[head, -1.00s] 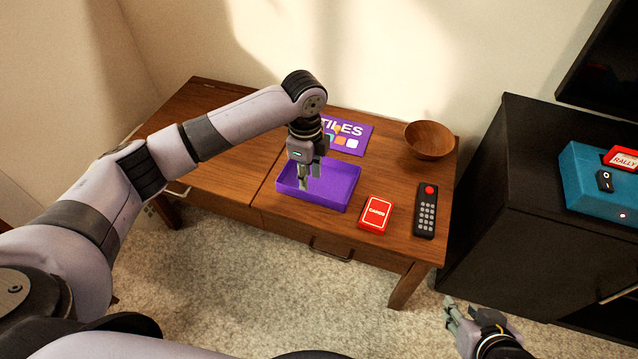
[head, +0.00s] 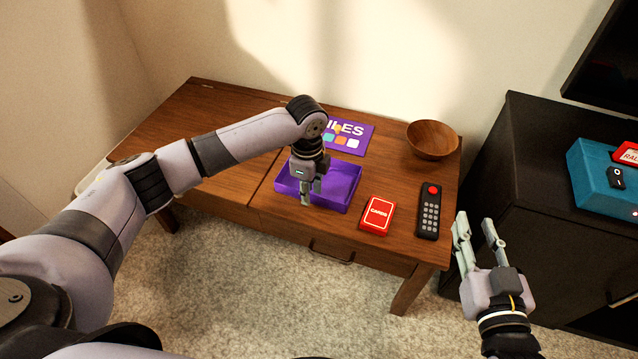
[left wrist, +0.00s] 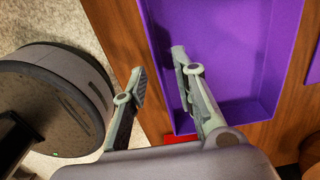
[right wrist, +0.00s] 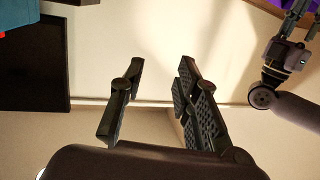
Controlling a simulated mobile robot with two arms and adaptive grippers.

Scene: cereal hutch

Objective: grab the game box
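The game box is an open, empty purple tray (head: 341,189) on the wooden table. Its purple lid (head: 352,133), marked with large letters and coloured squares, lies flat behind it. My left gripper (head: 311,194) points down at the tray's front wall, open. In the left wrist view the tray (left wrist: 225,60) shows its wall between the open fingers (left wrist: 160,95), one finger over the inside and one over the table outside; contact cannot be told. My right gripper (head: 479,238) is open and empty, raised before the dark cabinet; it also shows open in the right wrist view (right wrist: 155,95).
A red card box (head: 377,215) and a dark remote (head: 429,211) lie right of the tray. A wooden bowl (head: 432,139) stands behind them. The dark cabinet (head: 535,160) at right holds a teal box (head: 598,178). The table's left part is clear.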

